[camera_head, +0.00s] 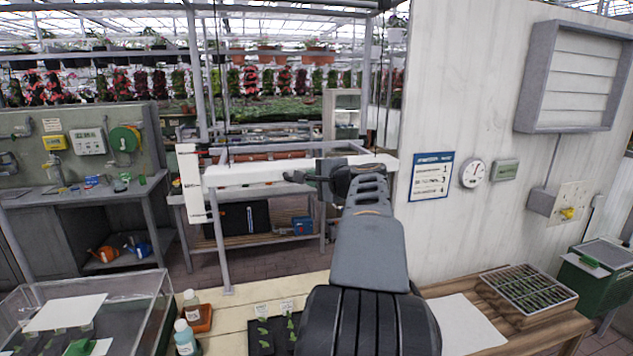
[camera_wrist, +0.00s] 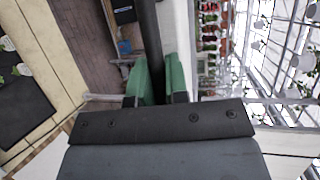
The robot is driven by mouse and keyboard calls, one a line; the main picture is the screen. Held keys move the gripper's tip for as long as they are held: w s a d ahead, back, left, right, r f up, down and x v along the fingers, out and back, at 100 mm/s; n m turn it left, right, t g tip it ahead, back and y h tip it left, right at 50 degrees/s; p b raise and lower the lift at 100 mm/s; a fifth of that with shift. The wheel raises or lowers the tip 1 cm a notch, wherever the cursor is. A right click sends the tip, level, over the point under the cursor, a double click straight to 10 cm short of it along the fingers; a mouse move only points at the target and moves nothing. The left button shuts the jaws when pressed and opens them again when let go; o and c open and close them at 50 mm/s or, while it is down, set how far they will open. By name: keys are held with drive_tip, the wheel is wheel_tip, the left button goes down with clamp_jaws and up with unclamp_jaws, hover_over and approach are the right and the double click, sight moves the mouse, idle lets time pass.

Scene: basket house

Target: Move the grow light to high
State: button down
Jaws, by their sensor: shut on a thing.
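The grow light (camera_head: 265,175) is a long white horizontal bar hung on thin cords above the workbench in the head view. A white upright strip (camera_head: 191,185) with small marks I cannot read stands at its left end. My gripper (camera_head: 325,180) is at the front of the bar, right of its middle. In the wrist view my gripper (camera_wrist: 160,80) has its green-lined jaws shut on a dark bar-like handle (camera_wrist: 148,25), which runs away between them. In the head view my own arm hides part of the light behind it.
A white wall with a blue notice (camera_head: 431,176) and a round dial (camera_head: 473,173) stands right of my arm. A post (camera_head: 216,225) rises left of the light.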

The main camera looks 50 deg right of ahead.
drive_tip(key=shift+r, duration=0.4)
drive_tip(key=c, duration=1.5)
unclamp_jaws()
drive_tip(key=shift+c, duration=0.2)
drive_tip(key=o, duration=0.4)
drive_tip(key=shift+f, duration=0.15)
drive_tip(key=b+v, duration=0.4)
drive_tip(key=v, duration=0.9)
drive_tip(key=shift+s, duration=0.4)
